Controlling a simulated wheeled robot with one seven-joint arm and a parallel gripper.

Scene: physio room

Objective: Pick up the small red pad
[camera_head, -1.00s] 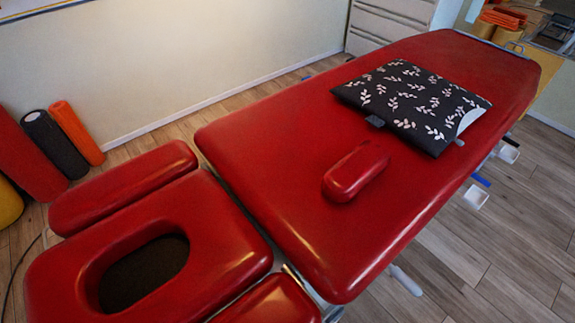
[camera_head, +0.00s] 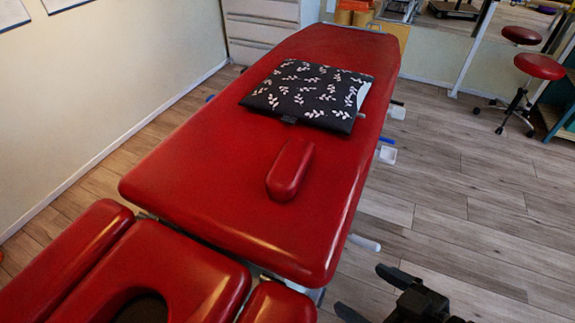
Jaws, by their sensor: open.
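The small red pad (camera_head: 290,170) lies on the red treatment table (camera_head: 215,180), near the middle of its long section. It is an elongated cushion with rounded ends, the same red as the table. My gripper (camera_head: 362,291) shows at the bottom right edge, black, with its two fingers apart and empty. In the picture it is beyond the table's right edge, over the floor, below and right of the pad. Part of my gripper is cut off by the frame.
A dark cushion with white leaves (camera_head: 312,93) lies on the table behind the pad. The headrest section with a face hole (camera_head: 180,265) is at lower left. A white handle (camera_head: 364,243) juts from the table's right side. Wooden floor (camera_head: 450,220) is clear to the right; red stools (camera_head: 538,66) stand far right.

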